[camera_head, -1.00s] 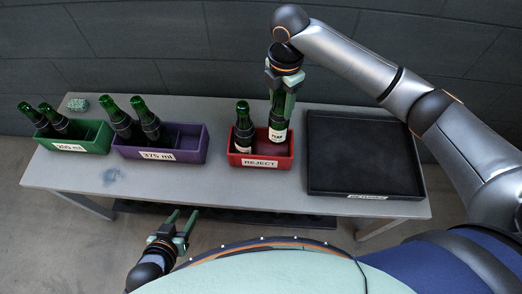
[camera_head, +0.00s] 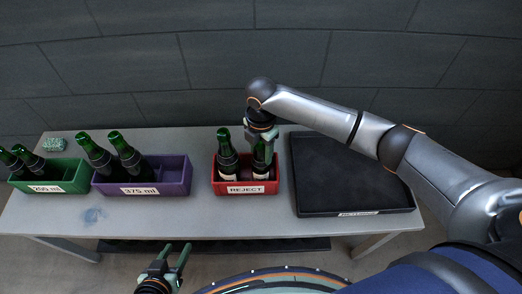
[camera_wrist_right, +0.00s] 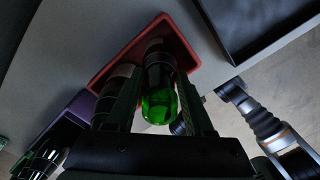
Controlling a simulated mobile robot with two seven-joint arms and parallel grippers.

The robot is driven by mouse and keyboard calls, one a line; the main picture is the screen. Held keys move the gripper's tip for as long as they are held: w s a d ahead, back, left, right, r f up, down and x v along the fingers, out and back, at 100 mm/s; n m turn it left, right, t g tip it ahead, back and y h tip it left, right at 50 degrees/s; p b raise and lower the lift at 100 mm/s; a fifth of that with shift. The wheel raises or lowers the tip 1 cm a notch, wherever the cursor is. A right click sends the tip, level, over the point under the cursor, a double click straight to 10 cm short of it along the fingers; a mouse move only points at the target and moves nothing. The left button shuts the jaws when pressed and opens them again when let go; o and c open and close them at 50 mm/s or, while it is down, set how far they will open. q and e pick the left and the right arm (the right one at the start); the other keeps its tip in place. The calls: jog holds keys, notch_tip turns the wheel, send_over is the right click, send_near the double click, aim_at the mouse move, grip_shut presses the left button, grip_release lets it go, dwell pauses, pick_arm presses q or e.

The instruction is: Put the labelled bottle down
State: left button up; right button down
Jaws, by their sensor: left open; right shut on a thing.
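The labelled bottle (camera_head: 259,172) is green with a white label. It stands in the right part of the red REJECT box (camera_head: 246,190), with its base hidden behind the box's front wall. My right gripper (camera_head: 263,146) is shut on the bottle's upper part from above. In the right wrist view the bottle (camera_wrist_right: 158,75) lies between the two fingers, inside the red box (camera_wrist_right: 112,66). Another labelled green bottle (camera_head: 228,160) stands beside it in the box's left part. My left gripper (camera_head: 178,255) is open and empty, in front of the table.
A black tray (camera_head: 352,178) lies empty at the right.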

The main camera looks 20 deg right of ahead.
pick_arm(q)
jog(key=shift+r, duration=0.1)
pick_arm(e)
jog(key=shift+c, duration=1.9)
grip_release()
pick_arm(q)
jog(key=shift+f, duration=0.2)
pick_arm(e)
jog(key=shift+o, duration=0.5)
notch_tip(320, 180, up, 11)
jog(key=shift+r+p, duration=0.1)
jog(key=shift+p, duration=0.9)
jog(key=shift+r, duration=0.5)
pick_arm(q)
jog(key=shift+s+a+r, duration=0.25)
jog(key=shift+a+r, duration=0.25)
jog(key=shift+a, duration=0.2)
jog(key=shift+d, duration=0.1)
